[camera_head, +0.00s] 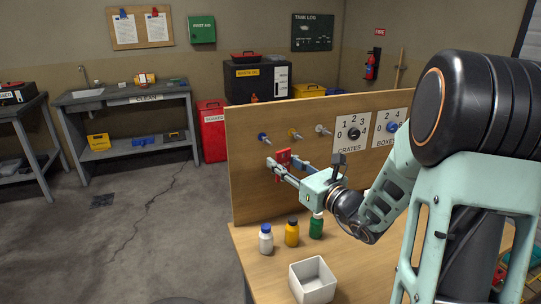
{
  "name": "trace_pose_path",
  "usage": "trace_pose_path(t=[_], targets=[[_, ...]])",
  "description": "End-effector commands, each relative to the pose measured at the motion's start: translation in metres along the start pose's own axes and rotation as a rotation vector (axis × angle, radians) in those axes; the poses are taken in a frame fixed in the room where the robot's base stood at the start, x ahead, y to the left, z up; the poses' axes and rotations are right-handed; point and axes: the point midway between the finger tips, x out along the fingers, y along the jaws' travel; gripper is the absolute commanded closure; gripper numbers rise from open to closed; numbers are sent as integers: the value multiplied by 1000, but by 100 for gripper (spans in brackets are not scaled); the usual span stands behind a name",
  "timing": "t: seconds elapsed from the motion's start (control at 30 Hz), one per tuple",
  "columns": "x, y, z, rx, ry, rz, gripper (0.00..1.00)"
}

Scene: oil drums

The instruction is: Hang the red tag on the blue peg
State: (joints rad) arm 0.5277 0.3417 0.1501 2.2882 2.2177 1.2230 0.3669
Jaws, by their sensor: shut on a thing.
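The red tag (284,156) is at the fingertips of my gripper (281,163), which is shut on it. The tag is in front of the wooden board, below the pegs. The blue peg (263,137) sticks out of the board at the left, a little above and left of the tag. The tag and the blue peg look apart. Part of the tag is hidden by the fingers, and I cannot make out its hole.
A yellow peg (294,134) and a pale grey peg (322,129) stand right of the blue one. Dial panels are farther right. White, orange and green bottles (291,233) and an open white box (312,279) stand on the table (258,267) below.

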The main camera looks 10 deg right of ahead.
Motion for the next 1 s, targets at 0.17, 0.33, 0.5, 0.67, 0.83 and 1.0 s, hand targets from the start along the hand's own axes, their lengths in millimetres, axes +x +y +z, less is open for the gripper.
trace_pose_path(t=[0.17,0.33,0.5,0.67,0.83,1.0], targets=[[0,0,0,0,0,0,100],[6,-1,0,0,0,1,100],[15,-4,-2,0,-1,1,100],[24,-7,-3,0,0,0,100],[34,-9,-4,0,-1,1,100],[44,-11,-5,0,0,1,100]])
